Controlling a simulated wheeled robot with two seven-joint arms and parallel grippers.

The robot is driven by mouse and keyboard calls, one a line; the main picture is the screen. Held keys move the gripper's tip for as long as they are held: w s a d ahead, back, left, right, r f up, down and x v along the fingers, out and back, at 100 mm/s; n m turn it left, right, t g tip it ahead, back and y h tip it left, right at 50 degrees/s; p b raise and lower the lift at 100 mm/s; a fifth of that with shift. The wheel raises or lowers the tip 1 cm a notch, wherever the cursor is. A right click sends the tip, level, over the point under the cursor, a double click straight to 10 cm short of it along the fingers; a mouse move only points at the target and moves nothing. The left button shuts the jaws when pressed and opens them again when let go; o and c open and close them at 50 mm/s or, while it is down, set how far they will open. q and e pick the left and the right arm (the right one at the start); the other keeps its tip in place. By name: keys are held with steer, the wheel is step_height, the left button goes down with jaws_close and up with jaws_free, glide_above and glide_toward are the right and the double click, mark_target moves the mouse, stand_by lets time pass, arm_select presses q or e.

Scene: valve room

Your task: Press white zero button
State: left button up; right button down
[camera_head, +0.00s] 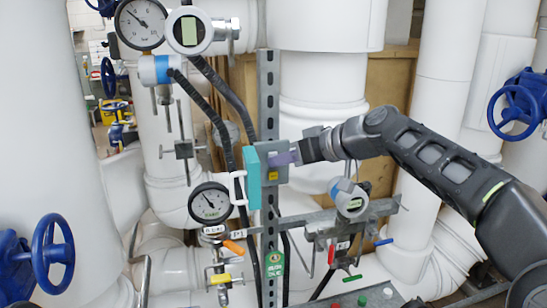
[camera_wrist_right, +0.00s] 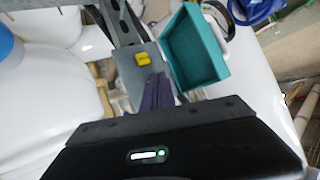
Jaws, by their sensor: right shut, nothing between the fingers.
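My right gripper (camera_head: 281,159) reaches in from the right, with its purple fingers together and empty. The fingers also show in the wrist view (camera_wrist_right: 157,92), over a grey plate (camera_wrist_right: 127,63) with a yellow block (camera_wrist_right: 143,59). I cannot tell whether they touch the plate. A teal open box (camera_head: 253,178) with a white handle is left of the fingers; it also shows in the wrist view (camera_wrist_right: 196,50). At the bottom of the head view is a light panel (camera_head: 375,297) with small coloured buttons. I cannot clearly make out a white zero button. My left gripper is out of view.
A perforated metal post (camera_head: 268,105) stands behind the fingers. Large white pipes (camera_head: 325,60) and blue valve wheels (camera_head: 53,253) surround the area. Cables and small coloured valve levers hang below.

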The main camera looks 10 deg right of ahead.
steer(key=shift+w, duration=0.3)
stand_by(0.5)
steer(key=shift+s+b, duration=0.7)
steer(key=shift+s, duration=0.2)
steer(key=shift+s, duration=0.1)
steer(key=s+b, duration=0.3)
steer(key=s, duration=0.1)
steer(key=shift+s+d+b, duration=0.2)
steer(key=shift+s+b, duration=0.15)
steer(key=shift+s, duration=0.05)
stand_by(0.3)
